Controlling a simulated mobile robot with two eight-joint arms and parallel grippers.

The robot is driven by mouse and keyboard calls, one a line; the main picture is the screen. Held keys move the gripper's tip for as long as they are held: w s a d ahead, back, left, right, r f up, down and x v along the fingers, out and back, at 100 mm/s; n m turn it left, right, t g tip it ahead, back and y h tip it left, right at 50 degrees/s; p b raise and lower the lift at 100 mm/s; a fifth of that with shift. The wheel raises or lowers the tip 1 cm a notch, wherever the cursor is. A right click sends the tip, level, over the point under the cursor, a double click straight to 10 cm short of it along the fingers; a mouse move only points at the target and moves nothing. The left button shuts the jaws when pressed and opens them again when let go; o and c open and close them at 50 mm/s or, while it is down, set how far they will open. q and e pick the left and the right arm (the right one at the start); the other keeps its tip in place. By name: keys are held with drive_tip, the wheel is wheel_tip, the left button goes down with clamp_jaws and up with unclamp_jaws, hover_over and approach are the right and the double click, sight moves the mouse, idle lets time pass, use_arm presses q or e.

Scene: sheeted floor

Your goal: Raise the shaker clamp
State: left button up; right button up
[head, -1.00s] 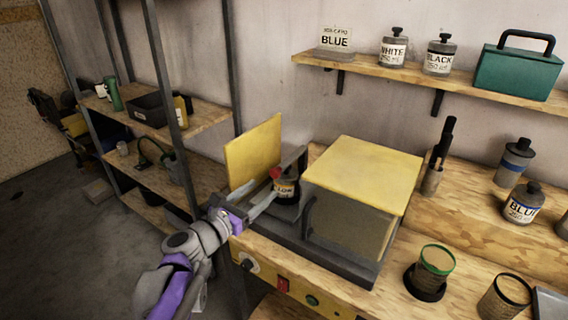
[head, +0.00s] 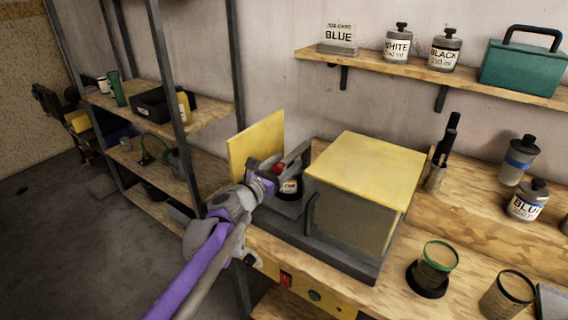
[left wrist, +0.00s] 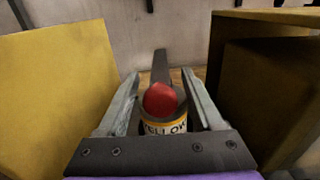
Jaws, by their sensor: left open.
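The shaker clamp is a dark bar (head: 299,153) with a red knob (head: 278,168), set over a bottle (head: 290,187) between the shaker's yellow panels. In the left wrist view the red knob (left wrist: 160,99) stands in front of the dark bar (left wrist: 161,65), above the bottle's "YELLOW" label (left wrist: 164,128). My left gripper (head: 270,165) is open at the clamp. In the left wrist view its fingers (left wrist: 160,74) are spread on either side of the knob, with gaps showing. The arm hides part of the shaker's front. My right gripper is not in view.
The yellow upright panel (head: 257,142) is close on the left of the gripper, and the yellow-topped box (head: 368,166) on the right. Cups, including a green-rimmed one (head: 436,262), stand on the bench. A wall shelf (head: 400,69) holds bottles and a teal case.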

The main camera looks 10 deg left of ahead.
use_arm(q)
clamp_jaws()
idle(0.3)
idle(1.1)
